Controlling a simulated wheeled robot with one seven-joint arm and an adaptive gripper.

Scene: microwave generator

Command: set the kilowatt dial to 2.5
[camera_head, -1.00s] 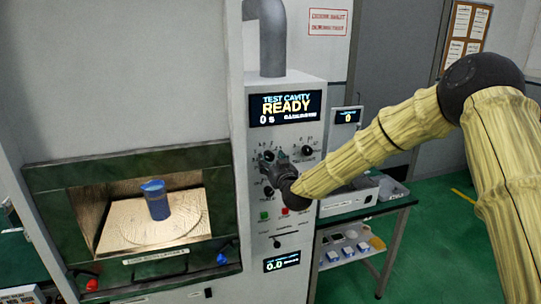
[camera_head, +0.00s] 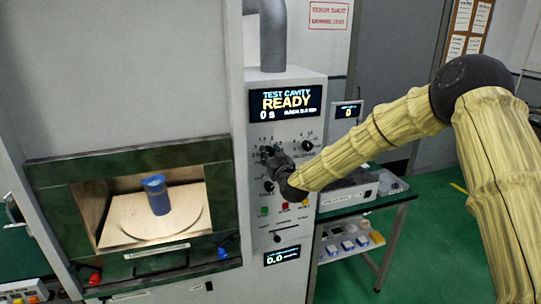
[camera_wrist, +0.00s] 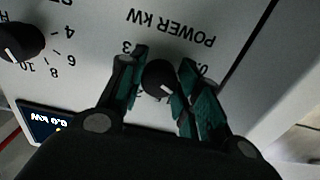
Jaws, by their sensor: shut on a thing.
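The kilowatt dial (camera_wrist: 158,78) is a black round knob with a white pointer line, under the label "POWER KW", which appears upside down in the wrist view. My gripper (camera_wrist: 160,84) has its green-padded fingers on both sides of this knob and is shut on it. Most of the scale is hidden by the fingers; a "3" shows beside the left finger and part of a "0." near the right one. In the head view my gripper (camera_head: 272,160) is at the panel's upper left dial, which it covers.
Another black dial (camera_wrist: 20,42) with a scale up to 10 sits close to the left in the wrist view. The main display (camera_head: 285,103) reads READY. The open cavity holds a blue cup (camera_head: 156,194).

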